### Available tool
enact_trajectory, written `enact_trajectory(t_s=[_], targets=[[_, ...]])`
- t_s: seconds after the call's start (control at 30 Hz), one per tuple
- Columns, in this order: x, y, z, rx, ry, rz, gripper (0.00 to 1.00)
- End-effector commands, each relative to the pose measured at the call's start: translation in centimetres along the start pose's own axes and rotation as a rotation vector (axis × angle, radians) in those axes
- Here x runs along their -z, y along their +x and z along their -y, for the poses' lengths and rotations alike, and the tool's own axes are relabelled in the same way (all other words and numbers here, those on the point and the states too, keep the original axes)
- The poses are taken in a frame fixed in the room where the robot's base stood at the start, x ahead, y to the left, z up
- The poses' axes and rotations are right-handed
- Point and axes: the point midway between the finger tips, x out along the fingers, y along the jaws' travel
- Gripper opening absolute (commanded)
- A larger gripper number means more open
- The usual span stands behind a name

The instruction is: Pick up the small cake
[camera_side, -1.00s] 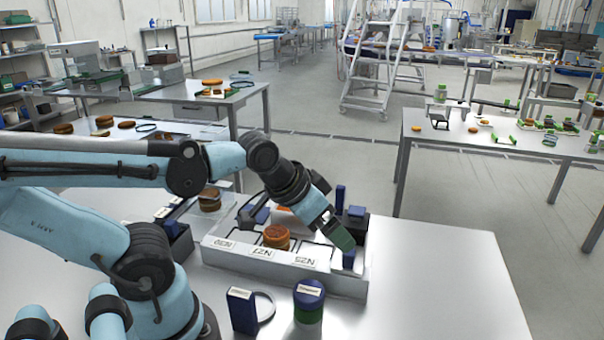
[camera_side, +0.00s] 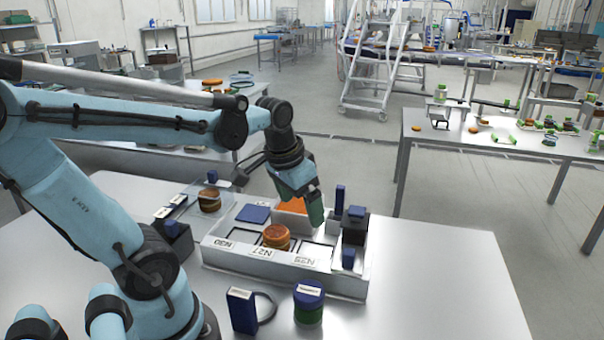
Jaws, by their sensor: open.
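A small round orange-brown cake (camera_side: 276,236) sits in the front middle of the white compartment tray (camera_side: 235,268), above the label N27. Another round brown cake (camera_side: 210,200) stands at the left, outside the tray, by a clear plate. My gripper (camera_side: 314,218) points down over the back of the tray, behind and to the right of the tray's cake and apart from it. Its fingers are open, and I see nothing between them. An orange piece (camera_side: 293,204) at the back of the tray is partly hidden by my gripper.
A dark blue block (camera_side: 241,309) with a ring and a blue-lidded green jar (camera_side: 308,303) stand in front of the tray. Upright blue blocks (camera_side: 355,222) stand at the tray's right end. A flat blue square (camera_side: 254,213) lies at its back left. The table's right side is clear.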

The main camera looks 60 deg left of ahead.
Motion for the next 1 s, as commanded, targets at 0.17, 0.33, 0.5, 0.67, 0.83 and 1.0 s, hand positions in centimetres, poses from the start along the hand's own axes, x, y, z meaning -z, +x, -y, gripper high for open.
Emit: enact_trajectory(t_s=[0.17,0.33,0.5,0.67,0.83,1.0], targets=[[-0.6,0.2,4.9,-0.003,-0.078,0.185,0.95],[-1.3,0.3,7.1,-0.023,-0.111,0.275,0.95],[-1.7,1.2,7.4,-0.029,-0.114,0.293,0.95],[-2.2,3.2,7.2,-0.028,-0.114,0.291,0.95],[-2.8,5.2,7.1,-0.028,-0.114,0.29,0.95],[-3.2,6.6,7.1,-0.027,-0.114,0.289,0.95]])
